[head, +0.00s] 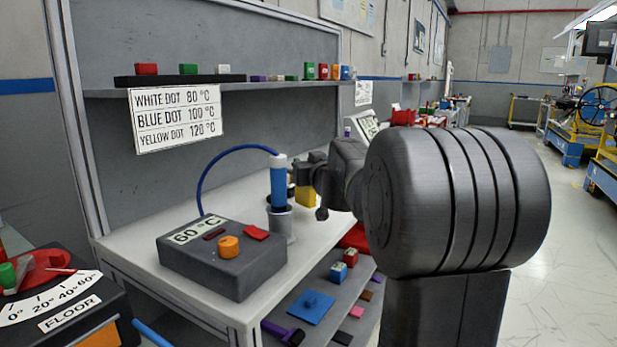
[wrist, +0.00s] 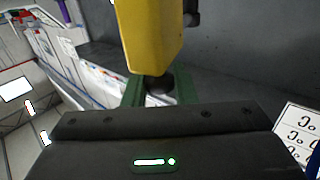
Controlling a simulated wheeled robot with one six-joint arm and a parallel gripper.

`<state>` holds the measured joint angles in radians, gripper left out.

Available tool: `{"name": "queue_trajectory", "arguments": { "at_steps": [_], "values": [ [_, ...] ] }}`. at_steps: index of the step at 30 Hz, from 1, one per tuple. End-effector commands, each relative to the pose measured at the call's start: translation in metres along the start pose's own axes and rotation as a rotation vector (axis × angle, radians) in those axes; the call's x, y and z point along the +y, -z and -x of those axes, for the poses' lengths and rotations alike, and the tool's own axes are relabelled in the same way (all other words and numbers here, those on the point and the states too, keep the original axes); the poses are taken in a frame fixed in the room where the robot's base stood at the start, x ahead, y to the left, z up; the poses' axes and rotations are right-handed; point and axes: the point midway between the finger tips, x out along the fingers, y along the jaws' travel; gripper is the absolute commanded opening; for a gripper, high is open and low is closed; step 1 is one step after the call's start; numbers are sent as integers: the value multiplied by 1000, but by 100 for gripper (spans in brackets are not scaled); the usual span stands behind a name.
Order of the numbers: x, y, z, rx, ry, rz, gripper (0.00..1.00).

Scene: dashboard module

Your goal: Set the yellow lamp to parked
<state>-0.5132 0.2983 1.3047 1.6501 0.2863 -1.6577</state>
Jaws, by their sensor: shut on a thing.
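A yellow boxy lamp body (wrist: 150,35) fills the upper middle of the wrist view, with a dark round knob at its lower end. My gripper (wrist: 158,86) has its green fingers on either side of that knob and is shut on it. In the head view the yellow lamp (head: 305,197) shows small beside my gripper (head: 312,172), just right of a blue-handled iron (head: 278,182) in its metal holder. My arm hides part of the lamp there. No parked marking can be made out.
A grey control box (head: 220,258) reading 60 °C, with an orange knob, sits on the white bench left of the iron. A blue cord arches between them. A shelf (head: 250,88) with small blocks runs above. A lower shelf (head: 330,300) holds loose parts.

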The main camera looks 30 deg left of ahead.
Motion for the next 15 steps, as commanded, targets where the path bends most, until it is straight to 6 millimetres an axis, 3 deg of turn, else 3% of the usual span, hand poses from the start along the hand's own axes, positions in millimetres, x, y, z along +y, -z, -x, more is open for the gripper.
{"name": "queue_trajectory", "arguments": {
  "at_steps": [1, 15],
  "values": [
    [-4, -10, 0, -6, -11, 0, 0],
    [-4, -2, 3, 3, -49, -3, 0]
  ]
}}
